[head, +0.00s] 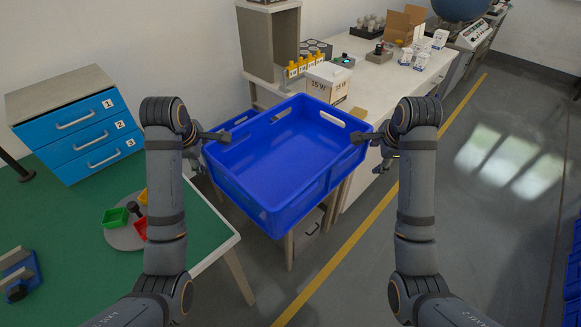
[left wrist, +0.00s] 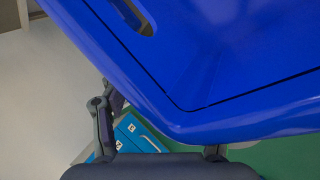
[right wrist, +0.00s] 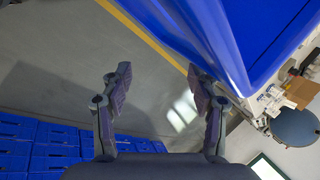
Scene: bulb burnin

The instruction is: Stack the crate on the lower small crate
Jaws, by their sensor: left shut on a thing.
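A large open, empty blue crate (head: 285,165) is between my two grippers, over a wooden-legged stand. My left gripper (head: 205,148) is shut on its left end wall; in the left wrist view the crate (left wrist: 210,60) hides most of one finger. My right gripper (head: 375,148) is at the right end wall. In the right wrist view its fingers (right wrist: 158,95) are spread, one close against the crate (right wrist: 215,35); contact is unclear.
A green table (head: 75,235) with blue drawers (head: 85,130) is at left. A pale bench (head: 385,85) with a carton (head: 328,82) and bulb boxes lies behind. Blue crates (right wrist: 55,150) are stacked in the right wrist view.

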